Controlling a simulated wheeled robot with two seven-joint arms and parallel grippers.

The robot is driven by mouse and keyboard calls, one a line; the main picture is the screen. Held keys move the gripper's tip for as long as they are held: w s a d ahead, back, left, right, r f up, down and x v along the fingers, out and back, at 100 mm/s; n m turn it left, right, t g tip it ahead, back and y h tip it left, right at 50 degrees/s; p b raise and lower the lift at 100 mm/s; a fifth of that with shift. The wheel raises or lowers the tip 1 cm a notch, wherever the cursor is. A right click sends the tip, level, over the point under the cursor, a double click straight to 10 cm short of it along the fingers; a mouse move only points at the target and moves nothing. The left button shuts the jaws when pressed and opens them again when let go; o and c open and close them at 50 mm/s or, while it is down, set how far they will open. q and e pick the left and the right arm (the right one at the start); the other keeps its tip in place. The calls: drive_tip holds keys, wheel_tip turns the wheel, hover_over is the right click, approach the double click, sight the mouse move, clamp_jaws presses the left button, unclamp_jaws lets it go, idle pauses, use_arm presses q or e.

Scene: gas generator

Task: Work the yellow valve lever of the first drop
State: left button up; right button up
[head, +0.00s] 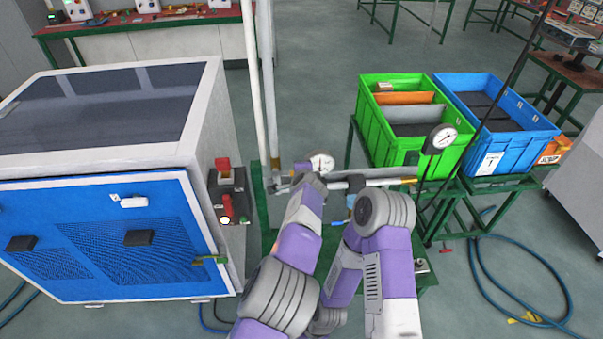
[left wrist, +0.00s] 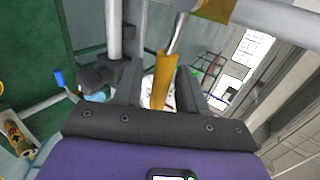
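In the left wrist view, the yellow valve lever (left wrist: 163,80) stands upright between the two dark fingers of my left gripper (left wrist: 160,88). The fingers are apart, one on each side of the lever. A gap shows on the left; contact on the right is hard to tell. In the head view, my left gripper (head: 308,184) is at the horizontal pipe (head: 370,183), just below a round gauge (head: 321,163). The lever is not clearly seen there, hidden by my arm.
A blue-fronted generator (head: 130,235) stands to the left. A green crate (head: 390,125) and a blue crate (head: 530,125) stand to the right. A second gauge (head: 440,138) rises near the pipe's right end. A blue hose (head: 520,300) lies on the floor.

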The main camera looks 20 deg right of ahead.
use_arm(q)
drive_tip(key=shift+s+r, duration=0.1)
drive_tip(key=b+v, duration=0.1)
drive_tip(key=v, duration=0.6)
drive_tip(key=shift+s+a, duration=0.1)
idle(0.5)
